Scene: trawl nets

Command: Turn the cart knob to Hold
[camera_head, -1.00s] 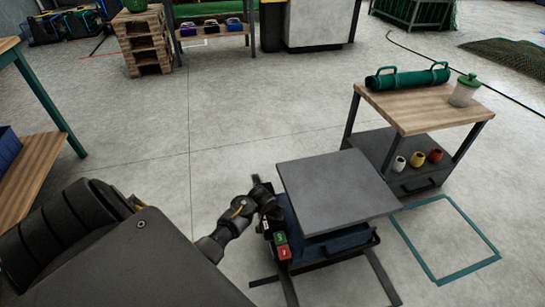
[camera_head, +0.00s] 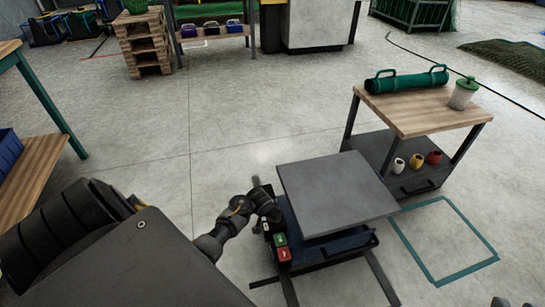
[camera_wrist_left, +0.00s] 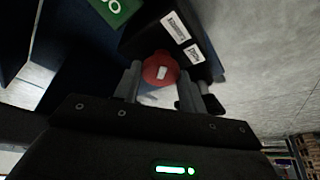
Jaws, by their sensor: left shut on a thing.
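The low cart (camera_head: 335,190) has a flat grey top and a dark blue body. My left gripper (camera_head: 266,206) is at that side, beside the grey top. In the left wrist view, the round red knob (camera_wrist_left: 160,68) with a white mark sits between the fingers, which are shut on it. White labels (camera_wrist_left: 176,27) with unreadable print lie beside the knob. In the head view my gripper hides the knob. Small dark shapes at the bottom right edge may be my right gripper.
A wooden-topped table (camera_head: 425,112) behind the cart holds a green roll (camera_head: 407,80) and a lidded cup (camera_head: 463,94). Several small pots stand on its lower shelf. A teal floor outline (camera_head: 442,240) lies right of the cart.

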